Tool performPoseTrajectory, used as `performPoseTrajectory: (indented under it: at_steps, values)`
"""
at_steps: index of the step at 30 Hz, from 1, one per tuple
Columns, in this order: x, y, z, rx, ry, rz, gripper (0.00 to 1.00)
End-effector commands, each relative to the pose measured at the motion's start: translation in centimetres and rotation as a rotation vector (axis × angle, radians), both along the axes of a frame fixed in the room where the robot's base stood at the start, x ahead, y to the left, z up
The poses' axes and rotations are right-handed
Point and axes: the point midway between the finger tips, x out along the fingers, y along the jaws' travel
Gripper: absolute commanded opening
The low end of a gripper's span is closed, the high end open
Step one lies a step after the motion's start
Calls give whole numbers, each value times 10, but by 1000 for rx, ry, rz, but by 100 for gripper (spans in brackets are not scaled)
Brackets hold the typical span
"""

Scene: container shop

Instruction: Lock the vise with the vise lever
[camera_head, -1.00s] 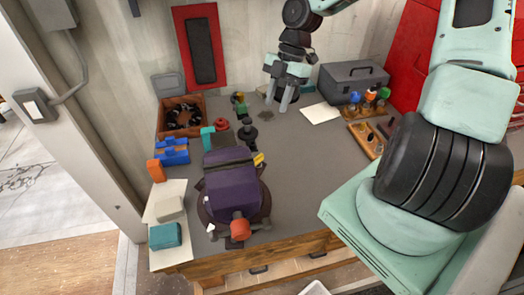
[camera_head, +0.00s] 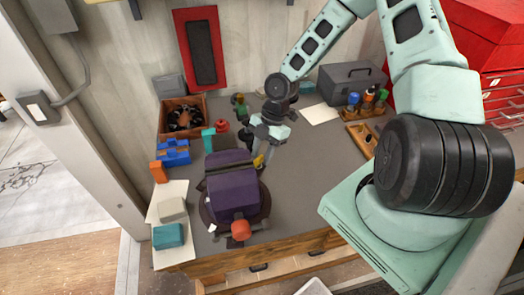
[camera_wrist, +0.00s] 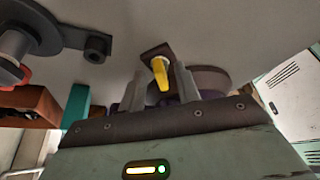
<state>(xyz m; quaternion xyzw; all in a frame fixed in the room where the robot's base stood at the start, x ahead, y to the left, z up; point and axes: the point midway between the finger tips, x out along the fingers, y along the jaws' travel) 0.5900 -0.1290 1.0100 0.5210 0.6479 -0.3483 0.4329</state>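The purple vise (camera_head: 234,192) stands on the workbench at its left front, with an orange-red knob (camera_head: 240,229) at its near end. The yellow vise lever (camera_head: 258,161) sits at the vise's right rear side. In the wrist view the yellow lever (camera_wrist: 160,74) shows between my two grey fingers, on a dark mount, with gaps to both. My gripper (camera_wrist: 162,84) is open; I cannot tell how deep the lever lies between the fingers. In the head view my gripper (camera_head: 262,150) points down beside the vise, and its fingertips are mostly hidden.
Behind the vise stand a red part (camera_head: 221,126), a teal block (camera_head: 208,140) and a wooden box (camera_head: 183,112). Blue bins (camera_head: 173,153) are at the left. A grey toolbox (camera_head: 352,82) and screwdriver rack (camera_head: 372,104) are at the back right. The bench right of the vise is clear.

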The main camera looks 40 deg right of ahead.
Motion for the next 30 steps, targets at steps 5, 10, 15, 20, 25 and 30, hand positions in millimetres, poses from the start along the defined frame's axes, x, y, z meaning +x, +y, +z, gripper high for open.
performPoseTrajectory:
  at_steps: [5, 10, 15, 20, 25, 30]
  values:
    - [0, 0, -1, 0, -1, -1, 33]
    - [0, 0, -1, 0, 0, -1, 13]
    - [0, 0, -1, 0, 0, -1, 0]
    - [0, 0, -1, 0, 0, -10, 0]
    - [-1, 0, -1, -1, 1, -56, 0]
    - [-3, -1, -2, -2, 0, -155, 0]
